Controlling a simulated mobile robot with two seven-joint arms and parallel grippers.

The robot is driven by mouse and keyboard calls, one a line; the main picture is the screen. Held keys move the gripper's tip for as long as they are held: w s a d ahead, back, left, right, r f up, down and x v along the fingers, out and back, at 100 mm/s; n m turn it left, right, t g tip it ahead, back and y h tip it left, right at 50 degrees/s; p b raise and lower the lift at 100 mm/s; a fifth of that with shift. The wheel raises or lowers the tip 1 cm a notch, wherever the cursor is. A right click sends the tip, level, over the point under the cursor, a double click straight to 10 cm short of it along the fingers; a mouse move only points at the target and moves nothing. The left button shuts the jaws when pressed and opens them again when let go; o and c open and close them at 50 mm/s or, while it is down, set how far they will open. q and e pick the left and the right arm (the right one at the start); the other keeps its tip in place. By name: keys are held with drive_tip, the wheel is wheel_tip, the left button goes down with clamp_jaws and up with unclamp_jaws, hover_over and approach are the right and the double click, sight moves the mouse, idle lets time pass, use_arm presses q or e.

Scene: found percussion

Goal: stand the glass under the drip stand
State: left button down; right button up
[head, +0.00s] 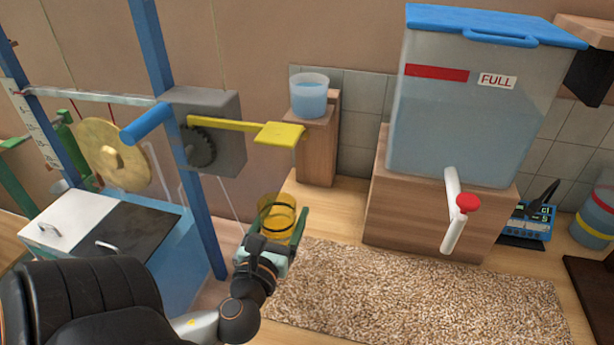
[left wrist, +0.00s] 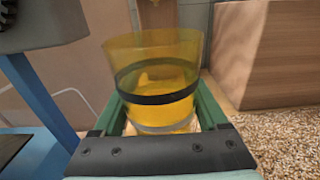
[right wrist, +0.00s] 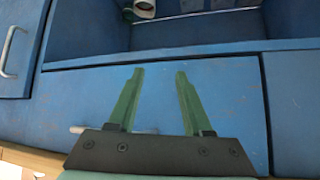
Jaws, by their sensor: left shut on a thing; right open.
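The glass (head: 277,212) is a clear amber tumbler. My left gripper (head: 282,228) is shut on it and holds it about upright, in front of the wooden post (head: 318,150). In the left wrist view the glass (left wrist: 155,75) stands between the green fingers, with a dark band around its middle. A wooden stand carries a clear cup of blue water (head: 309,92) on top; I take this for the drip stand. The glass is in front of and below it, to the left. My right gripper (right wrist: 160,78) is open and empty, facing a blue drawer front (right wrist: 220,95).
A large water tank (head: 460,120) with a red-knobbed tap (head: 466,203) sits on a wooden block to the right. A yellow lever (head: 278,135) reaches over from a grey box (head: 215,110). A blue post (head: 200,205) stands left of the glass. A speckled mat (head: 400,300) lies in front.

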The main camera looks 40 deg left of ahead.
use_arm(q)
drive_tip(key=p, duration=0.1)
hover_over(313, 171)
drive_tip(key=v, duration=0.4)
drive_tip(key=shift+s+d+r, duration=0.15)
drive_tip(key=shift+s, duration=0.05)
drive_tip(key=shift+w+f, duration=0.15)
drive_tip(key=shift+f, duration=0.55)
wheel_tip(313, 171, down, 5)
drive_tip(key=shift+f+b, duration=0.1)
drive_tip(key=shift+b, duration=1.15)
drive_tip(key=shift+w+f, duration=0.1)
drive_tip(key=shift+f, duration=0.2)
drive_tip(key=shift+f, duration=0.2)
unclamp_jaws()
drive_tip(key=shift+r, duration=0.2)
drive_tip(key=v, duration=1.2)
